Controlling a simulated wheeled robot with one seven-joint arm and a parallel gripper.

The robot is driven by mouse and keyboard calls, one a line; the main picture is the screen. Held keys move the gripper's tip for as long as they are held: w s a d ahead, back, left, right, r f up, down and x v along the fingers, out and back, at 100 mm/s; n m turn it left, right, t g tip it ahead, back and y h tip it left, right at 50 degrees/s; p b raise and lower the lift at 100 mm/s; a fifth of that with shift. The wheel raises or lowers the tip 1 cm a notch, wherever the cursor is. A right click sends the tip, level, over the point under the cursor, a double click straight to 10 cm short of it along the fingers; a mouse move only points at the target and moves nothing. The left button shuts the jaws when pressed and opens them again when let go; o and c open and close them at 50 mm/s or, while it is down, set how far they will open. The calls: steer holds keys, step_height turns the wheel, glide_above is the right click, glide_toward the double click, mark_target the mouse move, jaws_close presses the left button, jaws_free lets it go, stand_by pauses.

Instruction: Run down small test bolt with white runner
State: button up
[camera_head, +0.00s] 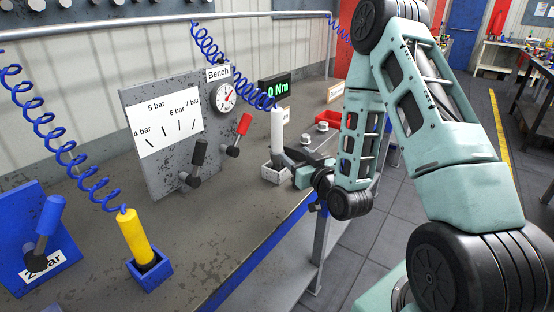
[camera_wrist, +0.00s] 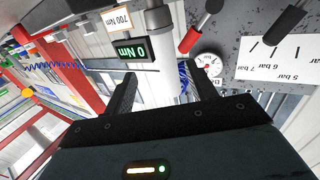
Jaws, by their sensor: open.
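The white runner (camera_head: 277,130) stands upright in a pale holder (camera_head: 270,172) on the bench, with a blue coiled hose at its top. My gripper (camera_head: 287,160) is close beside it on the right. In the wrist view the white runner (camera_wrist: 162,65) shows between the two spread fingers of my gripper (camera_wrist: 165,84). The fingers are open, and I cannot tell how far the runner lies between them. Two pale bolt-like heads, one of them here (camera_head: 322,126), show behind my gripper; I cannot tell which is the small test bolt.
A torque display (camera_head: 274,90) reads 0 Nm behind the runner. A grey panel (camera_head: 165,165) with a pressure scale, a gauge (camera_head: 226,97), a black lever and a red lever (camera_head: 243,124) stands to the left. A yellow runner (camera_head: 135,235) stands in a blue holder at the front.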

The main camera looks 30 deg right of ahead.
mark_target(280, 143)
steer(key=w+p, duration=0.4)
steer(key=w, duration=0.5)
steer(key=shift+w+r, duration=0.15)
steer(key=shift+w, duration=0.15)
steer(key=shift+w+d, duration=0.1)
steer(key=shift+w, duration=0.35)
jaws_close()
